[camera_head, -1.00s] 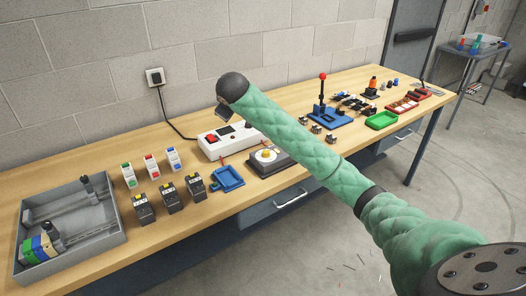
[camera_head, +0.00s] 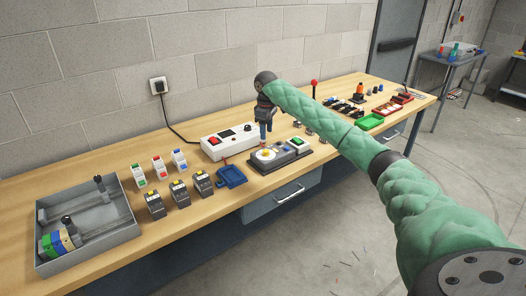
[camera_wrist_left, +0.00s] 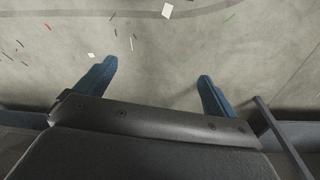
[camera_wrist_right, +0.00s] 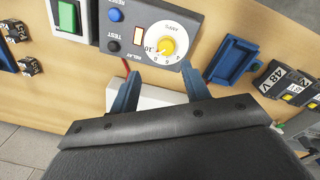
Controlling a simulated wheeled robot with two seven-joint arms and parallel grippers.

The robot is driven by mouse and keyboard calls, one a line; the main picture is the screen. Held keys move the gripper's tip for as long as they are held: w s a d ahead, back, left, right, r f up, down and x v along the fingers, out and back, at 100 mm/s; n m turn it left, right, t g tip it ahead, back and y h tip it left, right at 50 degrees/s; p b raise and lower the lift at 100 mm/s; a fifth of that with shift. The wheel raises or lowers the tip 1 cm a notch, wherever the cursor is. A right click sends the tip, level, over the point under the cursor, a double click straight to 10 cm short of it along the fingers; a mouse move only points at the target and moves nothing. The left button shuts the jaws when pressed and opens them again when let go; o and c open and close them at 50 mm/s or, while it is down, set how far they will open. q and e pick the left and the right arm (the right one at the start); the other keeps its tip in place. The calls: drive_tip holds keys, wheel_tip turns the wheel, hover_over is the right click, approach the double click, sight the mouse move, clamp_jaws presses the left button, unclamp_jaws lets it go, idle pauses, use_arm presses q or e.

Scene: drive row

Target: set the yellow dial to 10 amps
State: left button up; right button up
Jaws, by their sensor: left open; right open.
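The yellow dial (camera_head: 267,154) sits on a round white face on a dark relay unit (camera_head: 291,156) near the table's front edge. In the right wrist view the yellow dial (camera_wrist_right: 167,46) shows close up, with "AMPS" and numbers around it; its exact setting is too small to read surely. My right gripper (camera_head: 265,138) is open and empty, pointing down, just behind the dial in the head view. In the right wrist view its fingers (camera_wrist_right: 158,78) stand apart below the dial, not around it. My left gripper (camera_wrist_left: 157,72) is open and empty above the floor.
A white power box (camera_head: 229,141) with a red switch stands behind the unit. A blue tray (camera_head: 232,176) and several small devices lie left. A grey bin (camera_head: 88,252) is at far left.

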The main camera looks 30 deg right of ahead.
sight(266, 150)
drive_tip(key=shift+s+a+r+n, duration=0.1)
drive_tip(key=shift+s+a+n, duration=0.2)
drive_tip(key=shift+a, duration=0.1)
drive_tip(key=shift+d+f+n, duration=0.25)
drive_tip(key=shift+f+n, duration=0.05)
drive_tip(key=shift+f, duration=0.05)
use_arm(q)
wheel_tip(266, 150, down, 9)
drive_tip(key=p, duration=0.2)
drive_tip(key=shift+s+a+r+t, duration=0.2)
drive_tip(key=shift+s+a+t, duration=0.1)
drive_tip(key=shift+s+a, duration=0.1)
use_arm(e)
wheel_tip(266, 150, down, 8)
drive_tip(key=shift+a+r, duration=0.1)
drive_tip(key=shift+r, duration=0.15)
use_arm(q)
drive_tip(key=shift+d, duration=0.1)
use_arm(e)
drive_tip(key=shift+c, duration=0.5)
drive_tip(key=c, duration=0.9)
use_arm(q)
drive_tip(key=shift+w+r+p, duration=0.1)
drive_tip(key=shift+p, duration=0.2)
use_arm(e)
drive_tip(key=shift+r, duration=0.1)
